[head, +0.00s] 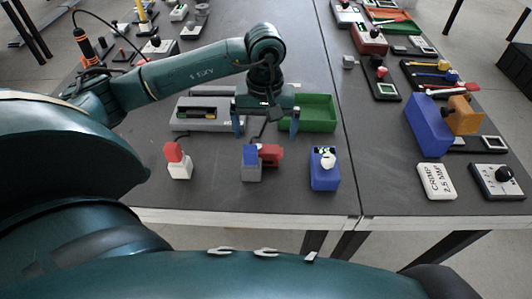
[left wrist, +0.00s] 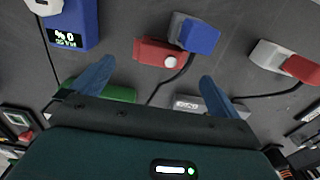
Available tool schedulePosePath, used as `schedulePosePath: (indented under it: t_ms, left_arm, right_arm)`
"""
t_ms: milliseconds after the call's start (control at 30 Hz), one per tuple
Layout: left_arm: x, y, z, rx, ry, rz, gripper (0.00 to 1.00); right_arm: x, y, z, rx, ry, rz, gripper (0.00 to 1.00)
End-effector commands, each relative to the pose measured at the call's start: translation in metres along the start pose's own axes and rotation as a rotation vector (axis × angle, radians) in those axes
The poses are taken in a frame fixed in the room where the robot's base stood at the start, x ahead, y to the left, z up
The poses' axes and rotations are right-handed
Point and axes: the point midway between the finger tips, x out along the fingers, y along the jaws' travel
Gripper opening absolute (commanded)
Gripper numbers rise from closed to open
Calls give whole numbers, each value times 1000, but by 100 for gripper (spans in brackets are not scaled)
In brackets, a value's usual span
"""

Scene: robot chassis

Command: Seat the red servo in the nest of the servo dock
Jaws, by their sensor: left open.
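The red servo (head: 270,153) lies on the dark table right beside a grey-and-blue block (head: 251,171). In the left wrist view the red servo (left wrist: 155,52) shows a white round disc, and a dark cable runs near it. A low grey unit (head: 182,121) with a dark recess stands behind to the left; it may be the servo dock, but I cannot tell for sure. My left gripper (head: 266,123) is open, its blue fingers pointing down above the table behind the servo. Nothing shows between its fingers (left wrist: 155,82). My right gripper is not in view.
A green tray (head: 318,113) stands behind the gripper's right finger. A blue box with display and white knob (head: 324,172) is right of the servo; a red-and-white block (head: 178,165) is left. A large blue block (head: 428,125) stands farther right. Bare table lies between these front items.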

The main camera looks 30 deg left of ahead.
Motion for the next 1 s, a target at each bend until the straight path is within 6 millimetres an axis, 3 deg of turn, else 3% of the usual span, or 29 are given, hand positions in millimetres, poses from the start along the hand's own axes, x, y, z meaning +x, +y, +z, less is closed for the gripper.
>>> schedulePosePath:
  t_ms: [167,500,767,1000]
  left_arm:
    - [12,0,0,-1,-1,-1,100]
    - [56,0,1,-1,-1,0,100]
    - [59,0,0,0,2,0,100]
    - [58,0,0,0,2,0,80]
  right_arm:
    - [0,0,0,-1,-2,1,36]
    - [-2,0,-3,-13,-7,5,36]
    - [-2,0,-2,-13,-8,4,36]
    - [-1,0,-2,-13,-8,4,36]
